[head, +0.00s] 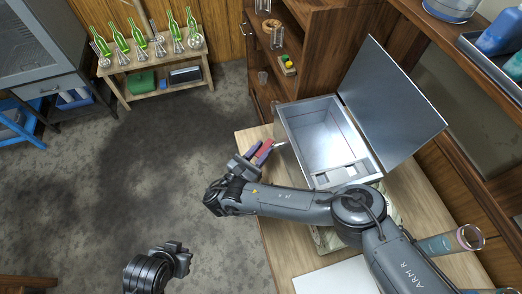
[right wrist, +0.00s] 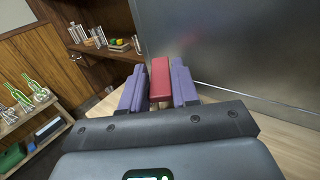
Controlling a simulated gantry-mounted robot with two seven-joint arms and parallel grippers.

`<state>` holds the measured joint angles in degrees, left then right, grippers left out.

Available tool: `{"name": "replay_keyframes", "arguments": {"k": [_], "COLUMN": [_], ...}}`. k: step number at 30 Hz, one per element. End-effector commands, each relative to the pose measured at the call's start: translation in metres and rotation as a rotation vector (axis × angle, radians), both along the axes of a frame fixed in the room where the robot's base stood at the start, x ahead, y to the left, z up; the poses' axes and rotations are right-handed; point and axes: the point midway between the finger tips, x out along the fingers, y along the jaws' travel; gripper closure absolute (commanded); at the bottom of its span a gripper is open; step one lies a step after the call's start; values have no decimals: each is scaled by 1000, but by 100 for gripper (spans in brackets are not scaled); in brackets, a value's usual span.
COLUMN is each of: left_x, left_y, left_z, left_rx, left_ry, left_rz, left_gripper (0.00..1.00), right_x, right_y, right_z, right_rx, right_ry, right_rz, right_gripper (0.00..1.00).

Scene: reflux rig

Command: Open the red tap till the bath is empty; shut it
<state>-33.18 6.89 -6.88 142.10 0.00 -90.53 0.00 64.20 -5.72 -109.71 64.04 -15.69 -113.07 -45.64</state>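The bath is an open metal box (head: 283,118) on the wooden bench, its lid (head: 392,100) raised. Its inside looks pale grey-blue; I cannot tell whether liquid stands in it. In the right wrist view the red handle (right wrist: 160,80) sits closely between the fingers (right wrist: 159,88). My left gripper (head: 182,258) is at the bottom of the head view, far from the tap; its fingers are unclear.
A wooden shelf (head: 310,50) stands behind the bath. A low table (head: 150,65) with green bottles is at the back left. A tumbler-like vessel (head: 468,238) is at the bench's right.

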Motion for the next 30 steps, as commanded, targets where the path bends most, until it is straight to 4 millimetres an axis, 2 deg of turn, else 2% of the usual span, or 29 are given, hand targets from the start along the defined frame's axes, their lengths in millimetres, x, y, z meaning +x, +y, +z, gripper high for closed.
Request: {"name": "replay_keyframes", "arguments": {"k": [1, 5, 6, 17, 24, 30], "left_x": [0, 0, 0, 0, -1, -1], "left_y": [0, -1, -1, -1, 1, 2], "left_z": [0, 0, 0, 10, 25, 26], "left_rx": [-2, -5, -5, -4, 2, 7], "left_ry": [0, 1, 1, 1, 2, 1], "left_rz": [2, 4, 4, 3, -2, -4], "left_gripper": [100, 100, 100, 100, 100, 100], "right_x": [0, 0, 0, -1, -4, -7], "right_y": [0, 0, 0, -3, -10, -16], "right_z": [0, 0, 0, 3, 4, 2], "right_rx": [0, 0, 0, -2, -3, -5], "right_ry": [0, 0, 0, -1, 0, -2], "right_rz": [0, 0, 0, 58, 211, 371], "right_gripper": [79, 99, 100, 100, 100, 100]}}
